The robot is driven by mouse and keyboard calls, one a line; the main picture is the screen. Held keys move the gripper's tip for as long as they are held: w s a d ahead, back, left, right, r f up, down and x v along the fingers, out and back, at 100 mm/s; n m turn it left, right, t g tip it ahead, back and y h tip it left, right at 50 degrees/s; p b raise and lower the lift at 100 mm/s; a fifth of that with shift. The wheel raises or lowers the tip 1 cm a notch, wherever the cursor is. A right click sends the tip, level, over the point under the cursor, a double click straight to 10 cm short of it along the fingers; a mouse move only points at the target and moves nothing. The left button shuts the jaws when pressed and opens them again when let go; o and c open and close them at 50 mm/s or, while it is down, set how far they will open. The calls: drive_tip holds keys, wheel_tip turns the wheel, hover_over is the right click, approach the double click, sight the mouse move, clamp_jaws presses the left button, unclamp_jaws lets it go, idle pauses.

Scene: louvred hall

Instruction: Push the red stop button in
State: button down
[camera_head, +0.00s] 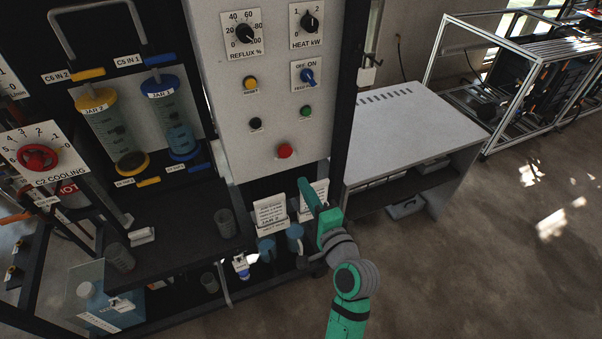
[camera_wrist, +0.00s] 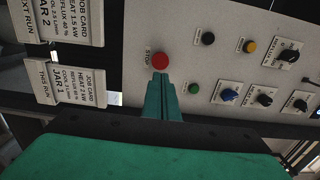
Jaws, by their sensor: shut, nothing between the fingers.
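The red stop button (camera_head: 284,151) is a round knob low on the light grey control panel (camera_head: 232,110). In the wrist view the red button (camera_wrist: 160,61) stands out from the panel under a "STOP" label. My gripper (camera_head: 303,183) is shut and empty, green, below and to the right of the button in the head view. In the wrist view its closed fingertips (camera_wrist: 160,76) are lined up with the button and overlap its near edge in the picture. I cannot tell whether they touch it; the head view suggests a gap.
The panel also carries a black button (camera_head: 255,123), a green button (camera_head: 305,111), a yellow reset button (camera_head: 250,83), a blue switch (camera_head: 307,76) and dials. A grey bench (camera_head: 415,125) stands to the right.

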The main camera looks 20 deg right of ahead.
drive_tip(key=s, duration=0.3)
drive_tip(key=shift+d, duration=0.2)
